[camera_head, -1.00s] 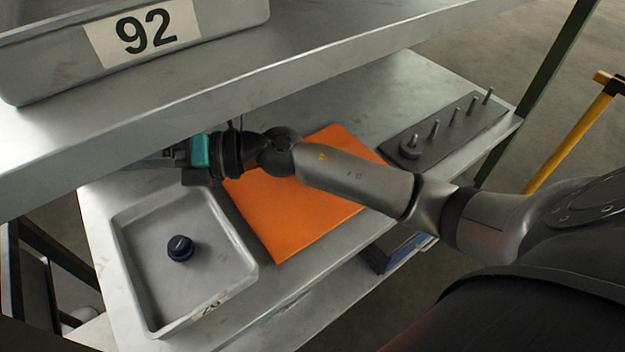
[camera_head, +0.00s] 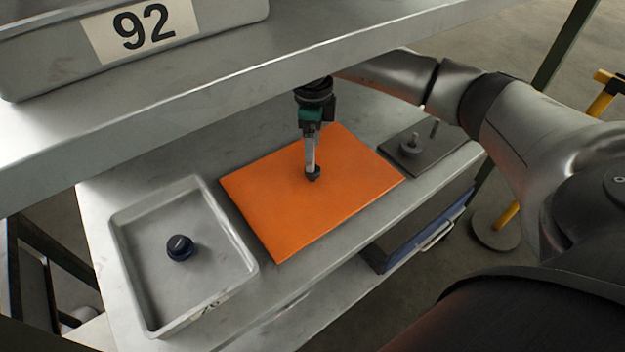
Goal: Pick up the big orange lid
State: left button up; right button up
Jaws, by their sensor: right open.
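The big orange lid (camera_head: 275,205) is a flat, roughly rectangular sheet lying on the lower metal shelf, in the middle of the head view. My right gripper (camera_head: 312,174) points down over the middle of the lid, with its fingertips at or just above the surface. I cannot tell whether they touch it. The gripper is open and seen nearly edge-on, and nothing shows between its fingers. My right arm comes in from the right and passes partly behind the upper shelf's edge. My left gripper is not in view.
A grey tray (camera_head: 128,262) holding a dark round knob (camera_head: 180,247) stands left of the lid. A dark plate with upright pegs (camera_head: 418,150) lies to the right. The upper shelf (camera_head: 300,55) overhangs the back and carries a bin marked 92 (camera_head: 50,62). A dark box (camera_head: 420,235) sits below.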

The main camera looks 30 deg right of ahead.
aim_at(312, 176)
jog(key=f, duration=0.3)
jog(key=f+b, duration=0.1)
jog(key=f, duration=0.1)
jog(key=shift+w+d, duration=0.1)
jog(key=shift+w, duration=0.2)
jog(key=shift+f, duration=0.35)
jog(key=c, duration=0.6)
grip_shut()
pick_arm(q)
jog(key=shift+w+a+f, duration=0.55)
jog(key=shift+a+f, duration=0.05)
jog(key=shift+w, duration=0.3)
